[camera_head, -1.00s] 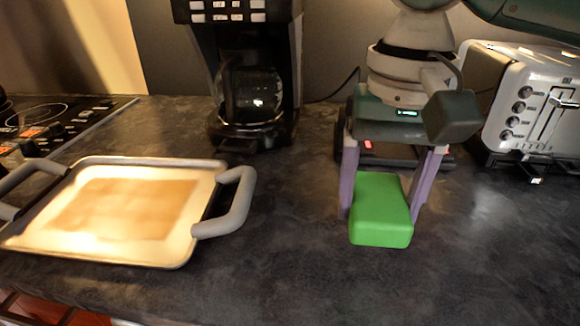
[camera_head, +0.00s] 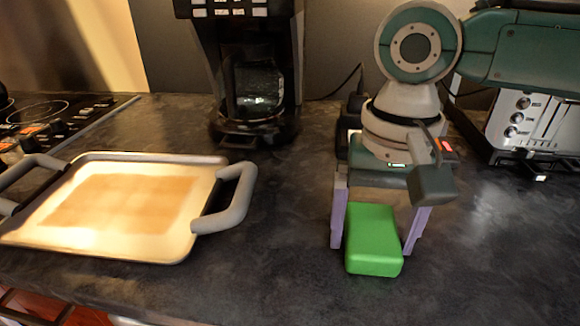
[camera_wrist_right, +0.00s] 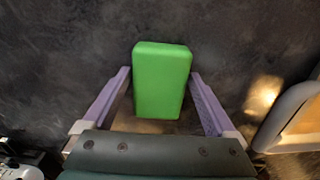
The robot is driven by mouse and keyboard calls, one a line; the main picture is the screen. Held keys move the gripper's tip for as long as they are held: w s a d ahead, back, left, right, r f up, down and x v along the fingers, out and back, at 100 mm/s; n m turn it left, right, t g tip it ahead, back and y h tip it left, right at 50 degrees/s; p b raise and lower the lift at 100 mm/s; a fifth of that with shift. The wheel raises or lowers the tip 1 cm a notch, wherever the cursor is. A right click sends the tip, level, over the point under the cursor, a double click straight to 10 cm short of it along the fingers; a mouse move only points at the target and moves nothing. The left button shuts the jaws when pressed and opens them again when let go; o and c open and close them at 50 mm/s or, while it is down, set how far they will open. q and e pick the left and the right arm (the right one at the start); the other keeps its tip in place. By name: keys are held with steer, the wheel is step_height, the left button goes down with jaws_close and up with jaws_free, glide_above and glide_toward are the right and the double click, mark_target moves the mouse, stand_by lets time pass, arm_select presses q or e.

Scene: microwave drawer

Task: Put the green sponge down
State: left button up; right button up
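The green sponge (camera_head: 373,240) rests on the dark countertop, right of centre in the head view. It also shows in the wrist view (camera_wrist_right: 162,80), between the purple fingers. My right gripper (camera_head: 374,250) reaches down over it, one finger on each side. Its fingertips (camera_wrist_right: 161,72) stand very close to the sponge's sides; a thin gap shows at the left finger in the head view, so the gripper looks slightly open around the sponge. The sponge's far end is partly hidden under the gripper. My left gripper is not in view.
A tray with grey handles (camera_head: 228,205) lies to the left; a handle also shows at the right of the wrist view (camera_wrist_right: 285,115). A coffee maker (camera_head: 255,110) stands behind, and a toaster (camera_head: 530,125) at the back right. The counter in front of the sponge is clear.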

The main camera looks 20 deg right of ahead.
mark_target(371, 234)
steer(key=shift+o, duration=0.4)
steer(key=shift+r, duration=0.15)
step_height(371, 234, up, 12)
steer(key=p, duration=0.2)
steer(key=s+a+f+n, duration=0.1)
steer(key=a+f, duration=0.1)
steer(key=s+a+f+n+y, duration=0.1)
steer(key=a+f+n, duration=0.1)
steer(key=s+a+f+n, duration=0.1)
steer(key=a+f, duration=0.1)
steer(key=a, duration=0.1)
steer(key=shift+s+t+y, duration=0.15)
steer(key=shift+t+y, duration=0.15)
steer(key=shift+t, duration=0.1)
steer(key=s+a+f+n, duration=0.1)
steer(key=s+a+f+n+t+y, duration=0.1)
steer(key=s+a, duration=0.1)
steer(key=shift+s+a+f+n, duration=0.1)
steer(key=shift+s+f+n, duration=0.1)
steer(key=shift+f+n, duration=0.15)
steer(key=s+d+f+n+t+h, duration=0.1)
steer(key=s+d+f+h, duration=0.1)
steer(key=s+d, duration=0.5)
steer(key=shift+s+d+f+t, duration=0.25)
steer(key=shift+s+t, duration=0.15)
steer(key=shift+s, duration=0.45)
